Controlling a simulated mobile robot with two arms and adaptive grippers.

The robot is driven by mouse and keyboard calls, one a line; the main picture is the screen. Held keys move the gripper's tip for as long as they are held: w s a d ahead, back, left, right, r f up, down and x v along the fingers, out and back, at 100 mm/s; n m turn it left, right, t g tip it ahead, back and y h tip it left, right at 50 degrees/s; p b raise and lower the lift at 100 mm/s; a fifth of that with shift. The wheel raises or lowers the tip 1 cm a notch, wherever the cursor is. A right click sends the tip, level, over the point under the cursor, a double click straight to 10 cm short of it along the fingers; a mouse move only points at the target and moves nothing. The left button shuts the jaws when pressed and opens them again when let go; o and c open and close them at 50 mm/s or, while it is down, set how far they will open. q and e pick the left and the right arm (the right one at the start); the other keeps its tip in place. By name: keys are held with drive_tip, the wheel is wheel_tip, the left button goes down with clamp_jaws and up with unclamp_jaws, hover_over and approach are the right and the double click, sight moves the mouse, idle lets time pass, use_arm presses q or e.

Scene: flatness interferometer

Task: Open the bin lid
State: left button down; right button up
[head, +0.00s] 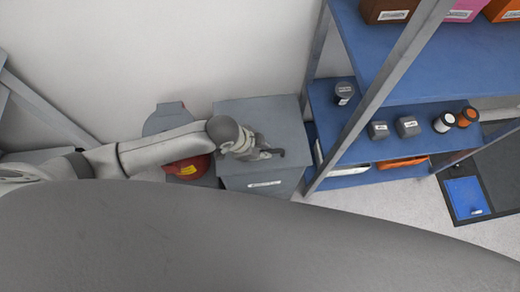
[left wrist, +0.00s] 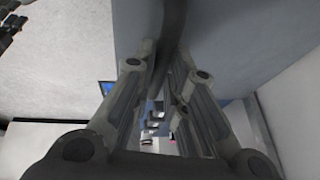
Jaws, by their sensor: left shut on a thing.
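A grey box-shaped bin (head: 262,182) with a white label on its front stands against the wall. Its flat grey lid (head: 262,108) appears down, lying level on top. My left gripper (head: 274,153) is at the lid's front edge, above the label. In the left wrist view my left gripper (left wrist: 166,58) is shut on a dark bar, the lid handle (left wrist: 175,22), which runs between the fingers beside a broad grey-blue surface. The fingers hide part of the handle in the head view.
A red container (head: 188,168) with a yellow label sits left of the bin, partly behind my left arm. A blue shelf rack (head: 425,60) with a grey post (head: 372,100) stands close on the right, holding small jars and boxes.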

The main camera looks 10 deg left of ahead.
use_arm(q)
drive_tip(key=w+a+r+p, duration=0.1)
drive_tip(key=w+r+p, duration=0.3)
drive_tip(key=r, duration=0.2)
drive_tip(key=w+a+r+g+p, duration=0.1)
drive_tip(key=w+r+p, duration=0.3)
drive_tip(key=r+p, duration=0.1)
drive_tip(key=shift+a+r+g+h, duration=0.3)
drive_tip(key=shift+a+r, duration=0.1)
drive_tip(key=shift+r, duration=0.15)
drive_tip(key=shift+s, duration=0.1)
